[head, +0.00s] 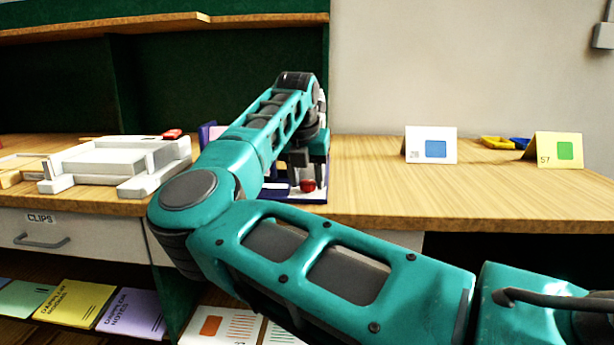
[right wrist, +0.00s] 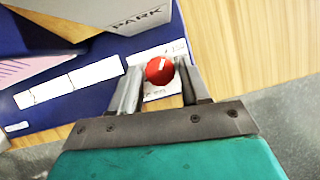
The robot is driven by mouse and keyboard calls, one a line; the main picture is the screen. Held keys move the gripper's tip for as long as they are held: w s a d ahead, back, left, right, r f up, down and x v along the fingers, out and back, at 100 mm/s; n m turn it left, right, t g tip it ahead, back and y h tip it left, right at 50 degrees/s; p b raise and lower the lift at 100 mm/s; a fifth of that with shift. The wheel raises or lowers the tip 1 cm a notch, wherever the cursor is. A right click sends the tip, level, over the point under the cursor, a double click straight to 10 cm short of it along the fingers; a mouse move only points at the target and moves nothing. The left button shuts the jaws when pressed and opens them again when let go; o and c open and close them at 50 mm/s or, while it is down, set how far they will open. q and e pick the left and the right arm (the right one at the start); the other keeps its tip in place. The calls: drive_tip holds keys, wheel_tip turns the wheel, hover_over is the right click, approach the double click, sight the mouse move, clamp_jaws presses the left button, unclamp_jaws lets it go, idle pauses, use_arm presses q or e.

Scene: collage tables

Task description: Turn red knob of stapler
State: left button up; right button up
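The red knob (right wrist: 159,70) with a pale pointer mark sits on the stapler's dark blue base (right wrist: 92,106) in the right wrist view. My right gripper (right wrist: 160,78) is open, with one finger on each side of the knob. I cannot tell whether the fingers touch it. In the head view the red knob (head: 308,186) shows at the front of the stapler base (head: 280,190), just below my right gripper (head: 304,168). My right arm hides much of the stapler there. My left gripper is not in view.
A white device (head: 100,163) with a red part stands on the wooden table at left. A white card (head: 418,146) and a yellow card (head: 546,150) stand at right, near small yellow and blue trays. The tabletop (head: 375,190) right of the stapler is clear.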

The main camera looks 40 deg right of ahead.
drive_tip(key=shift+o, duration=1.1)
drive_tip(key=shift+r, duration=0.1)
drive_tip(key=p+v, duration=0.2)
drive_tip(key=v, duration=1)
drive_tip(key=shift+a+r, duration=0.15)
drive_tip(key=shift+r, duration=0.2)
